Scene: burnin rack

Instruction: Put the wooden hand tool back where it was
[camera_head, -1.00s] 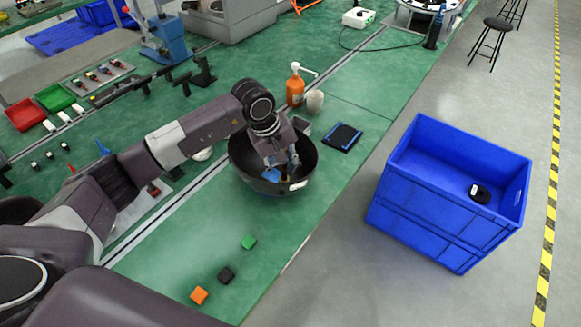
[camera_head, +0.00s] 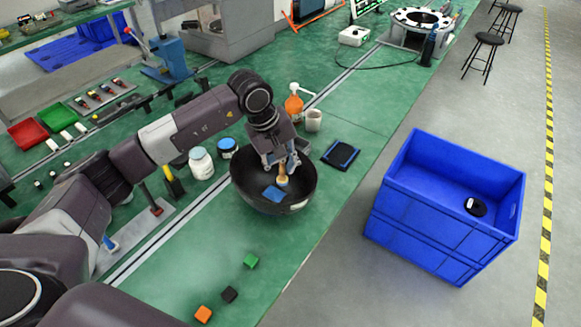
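The wooden hand tool (camera_head: 283,180) is pale and small, and hangs below my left gripper (camera_head: 281,165), between its fingers. My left gripper points down over the large black bowl (camera_head: 250,199) and appears shut on the tool's upper part. The tool's lower end shows against the bowl's inside; I cannot tell whether it touches the bowl. A small blue piece (camera_head: 272,194) lies in the bowl beside the tool. My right gripper is not in view.
Behind the bowl are an orange pump bottle (camera_head: 294,108), a cup (camera_head: 314,120) and a black-blue pad (camera_head: 341,154). White jars (camera_head: 201,164) stand to the left. Small blocks (camera_head: 230,294) lie in front. A blue crate (camera_head: 420,220) stands on the floor at right.

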